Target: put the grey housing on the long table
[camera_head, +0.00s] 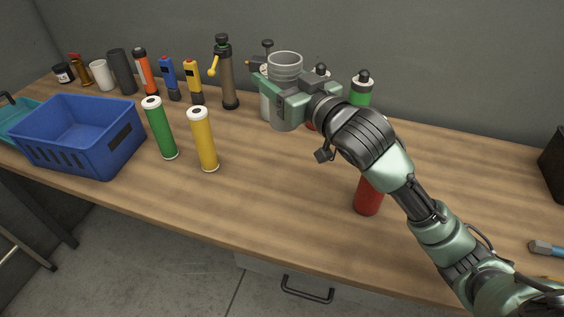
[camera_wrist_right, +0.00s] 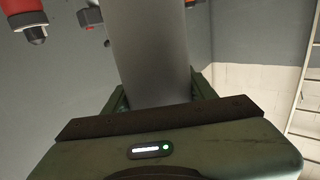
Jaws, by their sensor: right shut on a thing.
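The grey housing (camera_head: 285,62) is a hollow cylinder, upright with its open end up, held in my right gripper (camera_head: 288,90) above the back of the long table (camera_head: 270,195). My right gripper is shut around it. In the right wrist view the housing's smooth grey wall (camera_wrist_right: 150,50) stands between the fingers of my right gripper (camera_wrist_right: 158,95). My left gripper is not in view.
A green cylinder (camera_head: 160,128) and a yellow cylinder (camera_head: 203,140) stand beside the blue crate (camera_head: 80,152). Several bottles and tools line the back, including a brown pump (camera_head: 230,80). A red cylinder (camera_head: 368,196) stands under my arm. The middle front is clear.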

